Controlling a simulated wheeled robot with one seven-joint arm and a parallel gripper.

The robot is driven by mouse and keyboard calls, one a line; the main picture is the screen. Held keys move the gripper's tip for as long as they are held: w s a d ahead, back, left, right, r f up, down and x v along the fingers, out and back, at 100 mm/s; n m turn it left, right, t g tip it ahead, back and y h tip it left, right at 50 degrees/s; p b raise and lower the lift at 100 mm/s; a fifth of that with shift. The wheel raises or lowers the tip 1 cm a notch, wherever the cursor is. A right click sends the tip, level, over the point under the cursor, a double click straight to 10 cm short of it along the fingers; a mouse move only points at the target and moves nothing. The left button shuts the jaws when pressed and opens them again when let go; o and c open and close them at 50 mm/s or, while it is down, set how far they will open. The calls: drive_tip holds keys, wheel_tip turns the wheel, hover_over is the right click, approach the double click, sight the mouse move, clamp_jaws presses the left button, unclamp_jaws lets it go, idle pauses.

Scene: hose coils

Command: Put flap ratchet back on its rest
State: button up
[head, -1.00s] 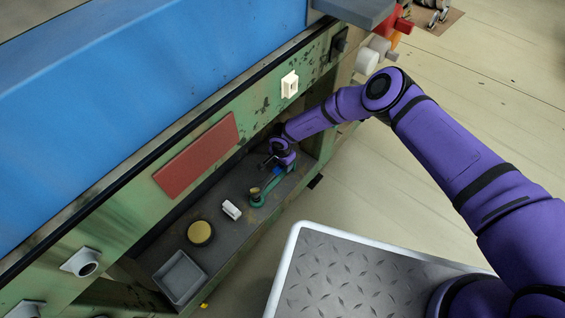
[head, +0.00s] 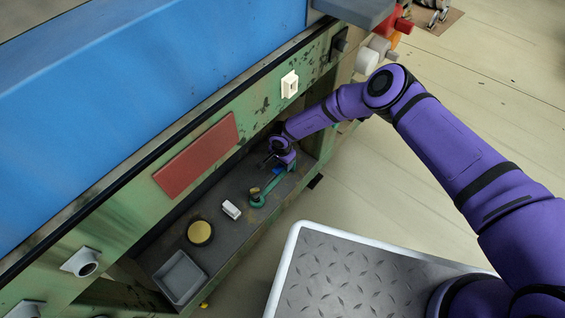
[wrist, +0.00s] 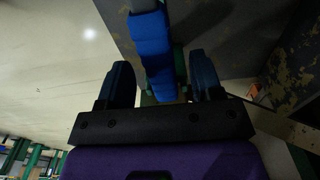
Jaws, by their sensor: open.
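The flap ratchet looks to be the teal tool (head: 269,189) with a blue grip, lying on the dark lower shelf. Its round end is beside a small brass-coloured peg (head: 254,191); I cannot tell whether it is around it. My gripper (head: 275,162) is at the tool's blue end, at the right part of the shelf. In the wrist view, my gripper (wrist: 161,82) is open, with the blue grip (wrist: 151,42) between its two fingers and gaps at both sides. The ratchet's rest cannot be told for sure.
On the shelf to the left are a white block (head: 231,209), a yellow round disc (head: 200,232) and a grey tray (head: 180,277). The green machine front (head: 130,222) with a red panel (head: 197,155) overhangs the shelf.

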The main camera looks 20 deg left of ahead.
drive_tip(key=shift+r, duration=1.75)
drive_tip(key=shift+r, duration=0.35)
drive_tip(key=shift+r, duration=0.75)
drive_tip(key=shift+r, duration=0.25)
drive_tip(key=shift+f, duration=0.1)
